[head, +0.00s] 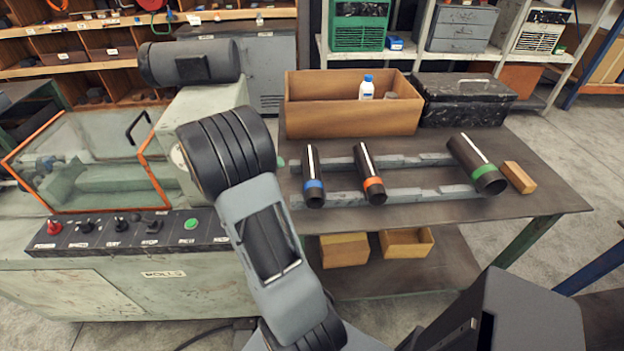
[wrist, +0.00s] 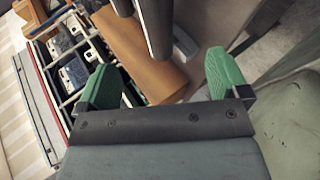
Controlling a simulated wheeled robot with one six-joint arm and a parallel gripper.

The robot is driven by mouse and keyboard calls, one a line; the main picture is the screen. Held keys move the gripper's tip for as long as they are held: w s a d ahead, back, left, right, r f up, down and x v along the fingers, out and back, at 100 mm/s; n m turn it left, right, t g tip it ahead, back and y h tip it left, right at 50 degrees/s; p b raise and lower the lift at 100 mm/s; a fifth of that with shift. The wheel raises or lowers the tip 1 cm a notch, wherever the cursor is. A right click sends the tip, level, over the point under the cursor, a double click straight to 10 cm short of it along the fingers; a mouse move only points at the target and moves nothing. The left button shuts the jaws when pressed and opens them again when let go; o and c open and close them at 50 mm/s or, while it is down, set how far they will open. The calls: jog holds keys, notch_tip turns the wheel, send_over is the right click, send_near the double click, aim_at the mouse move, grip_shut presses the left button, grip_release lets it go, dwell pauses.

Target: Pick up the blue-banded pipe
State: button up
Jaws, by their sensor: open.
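The blue-banded pipe (head: 312,172) is a dark tube with a blue ring at its near end. It lies across two grey notched rails on the table, leftmost of three pipes. My gripper (wrist: 160,76) shows in the wrist view with its two green fingers wide apart and nothing held between them. Dark tube ends (wrist: 156,25) show beyond the fingers at the top of that view; no coloured band shows, so I cannot tell which pipes they are. In the head view my arm hides nearly all of the gripper, left of the blue-banded pipe.
The orange-banded pipe (head: 369,172) lies right of the blue one; the green-banded pipe (head: 476,164) is farther right, beside a wooden block (head: 518,177). A wooden box (head: 350,119) and a black case (head: 465,103) stand behind. A machine (head: 110,250) stands left. The table front (head: 430,212) is clear.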

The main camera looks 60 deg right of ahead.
aim_at(304, 172)
jog(key=shift+m+g+h, duration=0.3)
jog(key=shift+g+h, duration=0.1)
jog(key=shift+h, duration=0.1)
jog(key=x, duration=0.3)
jog(key=w+x, duration=0.1)
jog(key=x, duration=0.2)
jog(key=w+p+x, duration=0.1)
jog(key=x, duration=0.3)
jog(key=shift+d+f, duration=0.3)
jog(key=shift+f, duration=0.05)
jog(key=shift+p+x, duration=1.15)
jog(key=shift+x, duration=2)
jog(key=shift+a, duration=0.1)
jog(key=c, duration=1.4)
jog(key=shift+w, duration=0.1)
jog(key=shift+c, duration=0.5)
jog(key=shift+r, duration=0.1)
